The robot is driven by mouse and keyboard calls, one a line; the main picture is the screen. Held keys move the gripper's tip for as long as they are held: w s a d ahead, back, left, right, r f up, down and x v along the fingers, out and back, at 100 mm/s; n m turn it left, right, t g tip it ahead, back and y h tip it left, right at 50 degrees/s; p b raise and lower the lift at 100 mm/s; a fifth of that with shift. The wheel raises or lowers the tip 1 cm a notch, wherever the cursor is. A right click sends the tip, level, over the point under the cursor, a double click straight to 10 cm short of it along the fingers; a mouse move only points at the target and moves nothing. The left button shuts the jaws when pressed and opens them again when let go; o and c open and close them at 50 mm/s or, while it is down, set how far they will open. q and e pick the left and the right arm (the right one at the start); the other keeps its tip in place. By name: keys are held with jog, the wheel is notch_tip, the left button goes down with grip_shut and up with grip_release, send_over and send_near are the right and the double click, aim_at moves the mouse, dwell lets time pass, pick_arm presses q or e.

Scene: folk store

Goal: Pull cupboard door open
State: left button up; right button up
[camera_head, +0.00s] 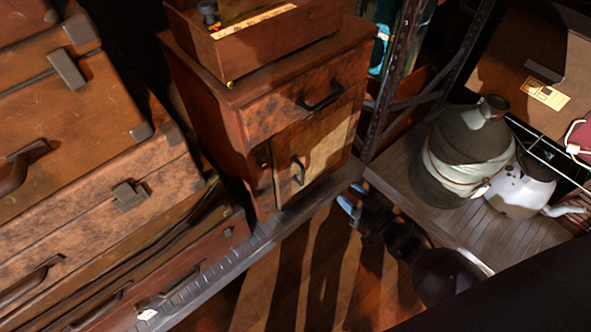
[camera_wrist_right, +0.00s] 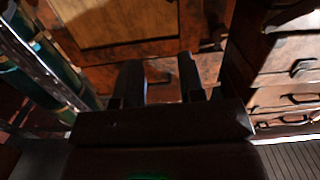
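The small brown wooden cupboard (camera_head: 225,130) stands in the middle of the head view. Its door (camera_head: 325,145) has a pale panel and a dark upright handle (camera_head: 299,171) near its left edge. I cannot tell whether the door is fully closed. The door also shows at the top of the right wrist view (camera_wrist_right: 125,20), which looks upside down. My right gripper (camera_head: 355,205) is in front of the cupboard, to the lower right of the handle and apart from it. In the wrist view its fingers (camera_wrist_right: 160,80) are spread with nothing visible between them. My left gripper is not in view.
A drawer with a dark handle (camera_head: 320,96) is above the door, and a wooden box (camera_head: 265,40) is on top. Stacked suitcases (camera_head: 80,150) stand at left. A metal shelf at right holds a wrapped jug (camera_head: 455,155) and a white kettle (camera_head: 520,190). Bare floor lies in front.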

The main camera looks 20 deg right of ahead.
aim_at(302, 183)
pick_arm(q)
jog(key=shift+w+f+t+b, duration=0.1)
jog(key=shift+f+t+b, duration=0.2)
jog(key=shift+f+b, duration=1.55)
pick_arm(e)
jog(key=shift+w+a+f+n+g+y+b, duration=0.25)
jog(key=shift+w+a+f+y, duration=0.7)
jog(key=shift+w, duration=1.4)
jog(key=shift+w+a+f+n+y+b, duration=0.3)
jog(key=shift+w+a+f, duration=0.4)
jog(key=shift+w+a, duration=1.2)
jog(key=shift+w+a+f+n+g+y+b, duration=0.15)
jog(key=shift+w+a+f+n+y, duration=0.45)
jog(key=shift+w, duration=2.15)
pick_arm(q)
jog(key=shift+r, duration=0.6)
pick_arm(e)
jog(key=shift+a+f+m, duration=0.15)
jog(key=shift+f+m, duration=0.05)
jog(key=shift+m, duration=0.05)
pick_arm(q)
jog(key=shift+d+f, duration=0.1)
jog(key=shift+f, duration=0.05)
pick_arm(e)
grip_shut()
